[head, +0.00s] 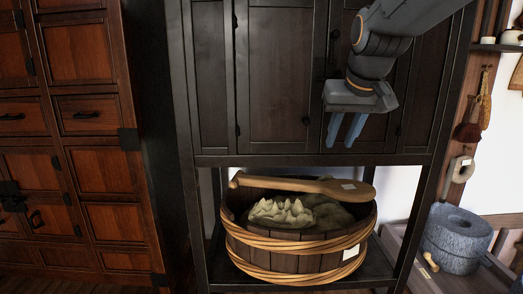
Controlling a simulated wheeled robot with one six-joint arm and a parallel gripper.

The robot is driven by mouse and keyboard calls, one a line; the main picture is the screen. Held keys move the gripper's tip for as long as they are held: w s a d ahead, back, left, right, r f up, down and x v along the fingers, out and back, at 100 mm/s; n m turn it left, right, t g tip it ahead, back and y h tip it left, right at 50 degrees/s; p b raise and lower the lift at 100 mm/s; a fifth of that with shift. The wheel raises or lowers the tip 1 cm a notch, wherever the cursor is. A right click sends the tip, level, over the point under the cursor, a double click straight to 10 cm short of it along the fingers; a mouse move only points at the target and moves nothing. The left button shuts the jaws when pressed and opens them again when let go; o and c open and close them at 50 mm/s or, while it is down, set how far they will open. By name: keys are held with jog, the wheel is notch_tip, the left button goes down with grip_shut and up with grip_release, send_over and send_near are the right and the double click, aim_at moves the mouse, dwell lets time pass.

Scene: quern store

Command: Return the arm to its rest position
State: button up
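My gripper (344,138) hangs from my arm at the upper right, in front of the dark cabinet (275,75). Its two blue fingers point down with a gap between them, and I see nothing held there. The fingertips appear above the wooden tub in the picture; the distance in depth is hard to tell.
A wooden tub (290,262) with pale lumpy contents stands on the cabinet's lower shelf, a wooden paddle (290,184) across its rim. A stone quern (456,236) stands at right. A red-brown cabinet (75,130) is at left.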

jog(key=s+f+g, duration=0.2)
jog(key=s+f, duration=0.7)
jog(key=f, duration=0.5)
jog(key=s+f+g, duration=0.3)
jog(key=s+f, duration=0.6)
jog(key=f, duration=0.5)
jog(key=shift+s+f, duration=0.2)
jog(key=shift+f, duration=0.05)
